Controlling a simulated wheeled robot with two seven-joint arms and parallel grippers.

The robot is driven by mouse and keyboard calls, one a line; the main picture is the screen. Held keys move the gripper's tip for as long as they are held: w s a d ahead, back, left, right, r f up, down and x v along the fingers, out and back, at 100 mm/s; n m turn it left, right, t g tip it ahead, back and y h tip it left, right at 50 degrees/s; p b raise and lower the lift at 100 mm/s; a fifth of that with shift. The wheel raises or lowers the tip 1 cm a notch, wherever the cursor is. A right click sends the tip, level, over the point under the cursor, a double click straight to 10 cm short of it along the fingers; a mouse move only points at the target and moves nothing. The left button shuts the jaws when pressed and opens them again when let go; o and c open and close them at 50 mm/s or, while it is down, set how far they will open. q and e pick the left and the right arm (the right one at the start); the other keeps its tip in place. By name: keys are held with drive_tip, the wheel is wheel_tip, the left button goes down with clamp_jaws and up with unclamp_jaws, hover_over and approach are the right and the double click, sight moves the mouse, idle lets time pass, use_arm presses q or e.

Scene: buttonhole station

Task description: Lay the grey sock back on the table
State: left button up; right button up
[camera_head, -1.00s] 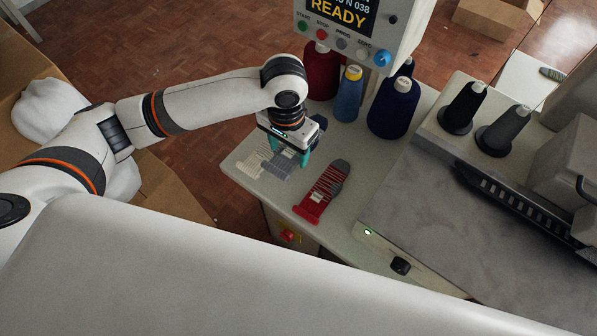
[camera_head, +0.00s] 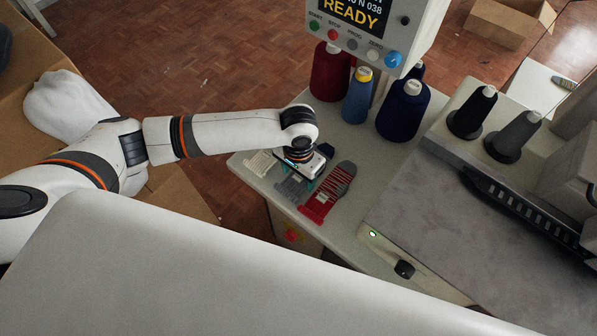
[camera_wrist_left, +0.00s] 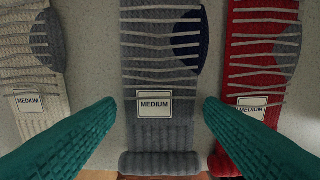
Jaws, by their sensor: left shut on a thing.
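The grey sock (camera_head: 291,190) is between the cream sock (camera_head: 262,163) and the red sock (camera_head: 318,205) at the table's (camera_head: 345,225) left end. In the left wrist view, the grey sock (camera_wrist_left: 155,132) runs lengthwise between my teal fingertips, with a MEDIUM label, pale threads, a dark blue patch and a rolled cuff. My left gripper (camera_wrist_left: 160,105) is shut on its sides. In the head view, my left gripper (camera_head: 303,172) covers its far part. It looks flat and level with its neighbours; I cannot tell whether it touches the table. My right gripper is not in view.
Thread cones, red (camera_head: 331,75), light blue (camera_head: 357,100) and navy (camera_head: 402,112), stand behind the socks. A control panel reading READY (camera_head: 365,30) hangs above them. The sewing machine bed (camera_head: 480,215) fills the right. The cream and red socks lie close on either side.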

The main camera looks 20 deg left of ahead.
sight(299, 179)
use_arm(q)
drive_tip(key=o, duration=1)
drive_tip(key=shift+f, duration=0.1)
wheel_tip(299, 179, up, 12)
